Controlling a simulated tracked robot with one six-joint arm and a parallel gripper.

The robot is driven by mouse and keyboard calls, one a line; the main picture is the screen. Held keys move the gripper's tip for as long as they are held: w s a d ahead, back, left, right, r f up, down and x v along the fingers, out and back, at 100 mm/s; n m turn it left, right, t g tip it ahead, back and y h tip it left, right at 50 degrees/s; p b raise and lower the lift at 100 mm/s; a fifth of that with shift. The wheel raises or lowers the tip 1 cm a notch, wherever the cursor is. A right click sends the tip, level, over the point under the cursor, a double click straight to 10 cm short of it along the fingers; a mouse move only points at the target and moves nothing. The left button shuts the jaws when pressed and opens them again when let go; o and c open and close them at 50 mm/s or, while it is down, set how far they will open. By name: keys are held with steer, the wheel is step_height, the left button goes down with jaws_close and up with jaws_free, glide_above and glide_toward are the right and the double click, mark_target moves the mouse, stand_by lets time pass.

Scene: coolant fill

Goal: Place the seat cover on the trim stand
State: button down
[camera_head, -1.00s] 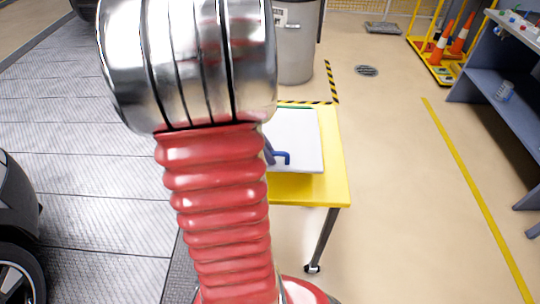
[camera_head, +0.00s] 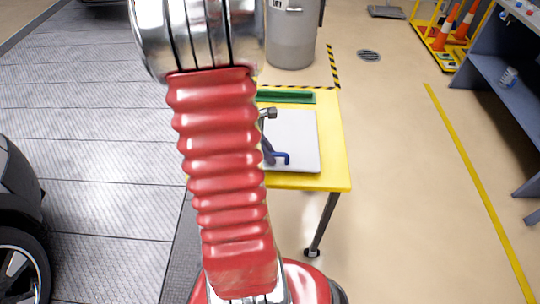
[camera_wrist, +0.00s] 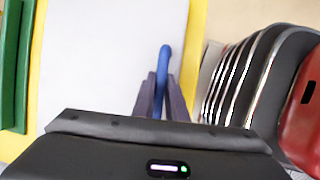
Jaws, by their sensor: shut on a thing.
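A flat white panel with a blue handle, which I take to be the seat cover (camera_head: 303,135), shows over the yellow cart. My gripper (camera_wrist: 162,90) is shut on its blue handle, which stands between the two dark fingers in the wrist view. The white sheet (camera_wrist: 100,60) fills much of that view beyond the fingers. In the head view the blue handle's bent end shows, and my red arm hides the panel's left side. I cannot tell how high the panel is above the cart top. I cannot make out which thing is the trim stand.
The yellow cart (camera_head: 333,150) carries a green tray (camera_head: 290,97) at its far edge. A grey bin (camera_head: 292,38) stands behind it. A blue-grey shelf (camera_head: 500,85) and traffic cones (camera_head: 445,30) are at right. A car wheel (camera_head: 15,270) is at left. Floor right of the cart is clear.

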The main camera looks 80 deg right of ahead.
steer(key=shift+f, duration=0.8)
steer(key=c, duration=1.8)
jaws_free()
steer(key=shift+o, duration=0.2)
steer(key=shift+r, duration=0.15)
steer(key=v, duration=1.1)
steer(key=shift+w+r, duration=0.2)
steer(key=shift+r, duration=0.15)
steer(key=shift+a, duration=0.1)
